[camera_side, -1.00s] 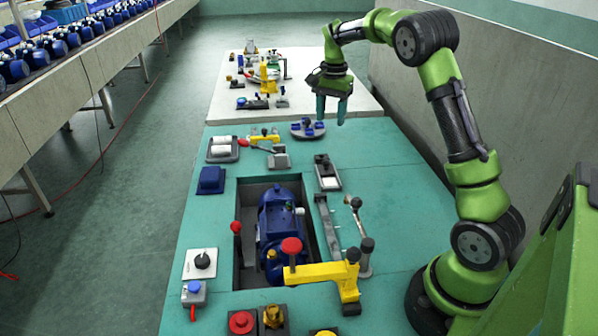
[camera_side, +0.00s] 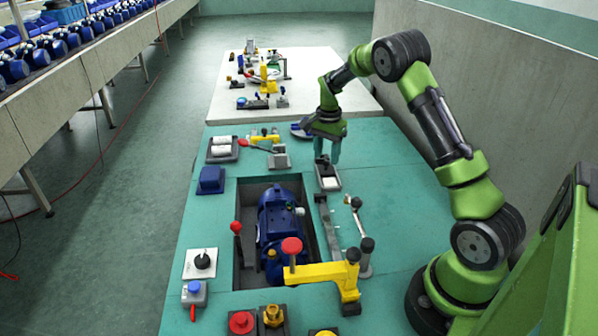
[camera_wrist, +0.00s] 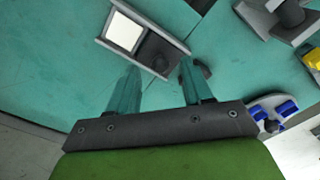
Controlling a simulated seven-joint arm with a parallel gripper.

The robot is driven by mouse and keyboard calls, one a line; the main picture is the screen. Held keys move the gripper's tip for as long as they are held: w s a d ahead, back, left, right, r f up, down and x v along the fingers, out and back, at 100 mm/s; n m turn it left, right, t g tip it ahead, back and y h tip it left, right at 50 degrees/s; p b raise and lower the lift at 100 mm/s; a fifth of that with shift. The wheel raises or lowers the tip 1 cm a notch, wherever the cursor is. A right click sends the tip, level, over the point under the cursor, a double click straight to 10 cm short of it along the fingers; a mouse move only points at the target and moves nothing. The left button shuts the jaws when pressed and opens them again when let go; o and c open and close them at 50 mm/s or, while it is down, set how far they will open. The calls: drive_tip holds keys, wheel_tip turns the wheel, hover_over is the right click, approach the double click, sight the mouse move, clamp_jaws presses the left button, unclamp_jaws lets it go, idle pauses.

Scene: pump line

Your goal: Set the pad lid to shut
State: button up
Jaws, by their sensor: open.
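The pad box (camera_side: 328,184) is a small grey tray on the teal bench, behind the right part of the bench's cut-out. Its white pad (camera_side: 329,183) shows uncovered at the near end. The dark pad lid (camera_side: 321,166) is at the far end, partly hidden by my gripper. In the wrist view the white pad (camera_wrist: 122,32) shows bare, with the dark lid (camera_wrist: 158,53) beside it, close to the fingertips. My gripper (camera_side: 327,154) points down just above the lid end. Its two teal fingers (camera_wrist: 158,72) are apart, with nothing held between them; contact with the lid cannot be told.
A grey tray with blue pieces (camera_wrist: 272,114) lies close behind my gripper. A yellow-handled clamp (camera_side: 265,138) stands to the left. A blue pump (camera_side: 281,222) sits in the cut-out, with a rail and levers (camera_side: 357,204) beside it. Bench right of the box is clear.

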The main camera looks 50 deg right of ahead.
sight(326, 165)
drive_tip(key=shift+f, duration=1.3)
clamp_jaws()
